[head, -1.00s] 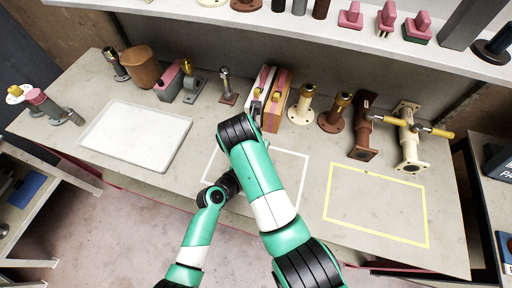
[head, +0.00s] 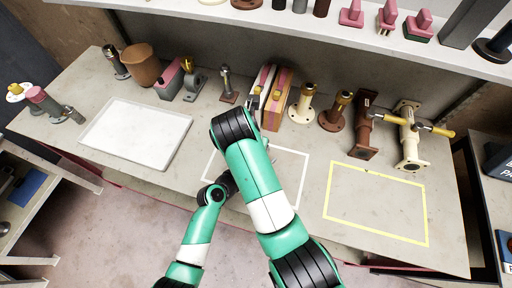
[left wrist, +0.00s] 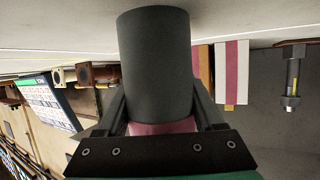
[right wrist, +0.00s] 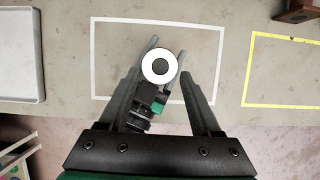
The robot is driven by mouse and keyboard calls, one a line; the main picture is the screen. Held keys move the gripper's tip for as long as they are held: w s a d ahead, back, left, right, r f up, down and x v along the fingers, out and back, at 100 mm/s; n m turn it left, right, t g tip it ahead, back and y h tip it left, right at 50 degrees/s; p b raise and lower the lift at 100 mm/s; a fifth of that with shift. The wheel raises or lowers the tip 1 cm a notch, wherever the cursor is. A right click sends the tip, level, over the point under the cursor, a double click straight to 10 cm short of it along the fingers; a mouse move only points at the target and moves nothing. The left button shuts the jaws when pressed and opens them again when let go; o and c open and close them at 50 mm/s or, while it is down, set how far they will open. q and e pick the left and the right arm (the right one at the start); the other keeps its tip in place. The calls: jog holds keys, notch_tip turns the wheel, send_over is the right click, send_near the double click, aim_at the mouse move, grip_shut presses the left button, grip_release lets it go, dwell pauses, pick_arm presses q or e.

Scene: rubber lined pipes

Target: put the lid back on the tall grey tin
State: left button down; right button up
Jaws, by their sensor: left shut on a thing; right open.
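A tall dark grey cylinder (left wrist: 155,62), probably the grey tin, is held in my left gripper (left wrist: 160,105), which is shut on it. A pink part (left wrist: 160,127) shows at its end near the gripper. In the right wrist view, a round white face with a dark centre (right wrist: 159,66) shows at my left fingers; I cannot tell if it is the tin's end or a lid. My right gripper (right wrist: 162,80) is open, its fingers either side of this white face, apparently without touching. In the head view my right arm hides the cylinder and right gripper. I cannot identify a separate lid.
A white tray (head: 105,112) lies on the left of the bench. A white outline (head: 306,172) is under my arms, and a yellow outline (head: 345,218) is at right. Pink-sided boxes (head: 278,104), flanged pipes (head: 302,105) and a brown pot (head: 140,66) stand along the back.

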pick_arm(q)
grip_release()
pick_arm(e)
jog(key=v, duration=0.4)
jog(key=shift+r, duration=0.15)
pick_arm(q)
jog(key=shift+s+a+r+p, duration=0.15)
jog(key=shift+s+r+p, duration=0.05)
jog(key=shift+r+p, duration=0.1)
jog(key=p+v, duration=0.4)
jog(key=v, duration=0.7)
pick_arm(e)
notch_tip(320, 180, up, 5)
jog(key=shift+f, duration=0.25)
pick_arm(q)
jog(key=shift+f, duration=0.1)
pick_arm(e)
jog(key=shift+d, duration=0.1)
